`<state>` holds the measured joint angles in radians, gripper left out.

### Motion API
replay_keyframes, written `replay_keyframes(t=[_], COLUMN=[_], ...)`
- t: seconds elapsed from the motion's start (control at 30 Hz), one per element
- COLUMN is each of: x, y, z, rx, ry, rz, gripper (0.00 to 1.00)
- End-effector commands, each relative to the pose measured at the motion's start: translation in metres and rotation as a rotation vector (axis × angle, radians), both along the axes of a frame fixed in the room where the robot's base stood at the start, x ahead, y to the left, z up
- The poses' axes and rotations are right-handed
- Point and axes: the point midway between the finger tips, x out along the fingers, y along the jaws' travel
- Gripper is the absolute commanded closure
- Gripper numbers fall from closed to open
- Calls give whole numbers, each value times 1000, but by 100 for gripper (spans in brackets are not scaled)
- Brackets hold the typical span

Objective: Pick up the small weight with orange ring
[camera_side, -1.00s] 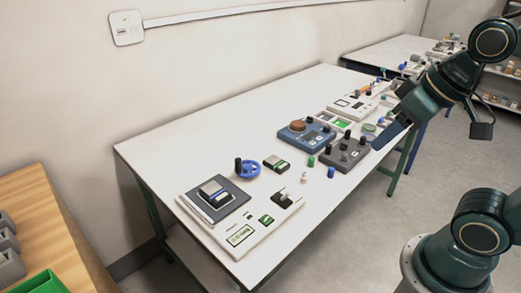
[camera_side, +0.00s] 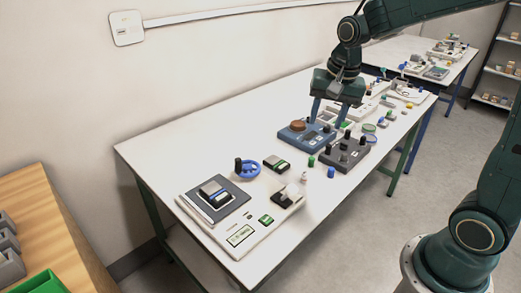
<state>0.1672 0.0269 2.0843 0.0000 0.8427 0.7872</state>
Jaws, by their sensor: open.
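I cannot make out an orange ring for certain at this size. A small pale weight with a faint orange tint (camera_side: 303,177) stands on the white table (camera_side: 190,140), between the green and blue small pieces and the near-left scale. My gripper (camera_side: 327,121) points down with its two fingers apart and nothing visible between them. It is over the blue scale (camera_side: 292,137), farther back along the table than the pale weight. Whether the fingertips touch anything there cannot be told.
A brown-orange disc (camera_side: 298,125) sits on the blue scale. A dark box with black knobs (camera_side: 347,153) stands to its right. A blue wheel (camera_side: 248,169) and a white scale (camera_side: 240,236) are nearer. The table's left part is clear.

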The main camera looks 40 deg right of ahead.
Motion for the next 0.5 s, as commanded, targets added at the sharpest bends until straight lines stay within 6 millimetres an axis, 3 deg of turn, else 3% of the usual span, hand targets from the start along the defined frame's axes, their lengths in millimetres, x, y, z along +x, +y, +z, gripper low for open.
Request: replay_keyframes(t=[0.2,0.5], x=[33,67], y=[-21,-48], z=[-37,-94], rx=[38,73], ry=[65,139], rz=[-203,-467], gripper=[55,55])
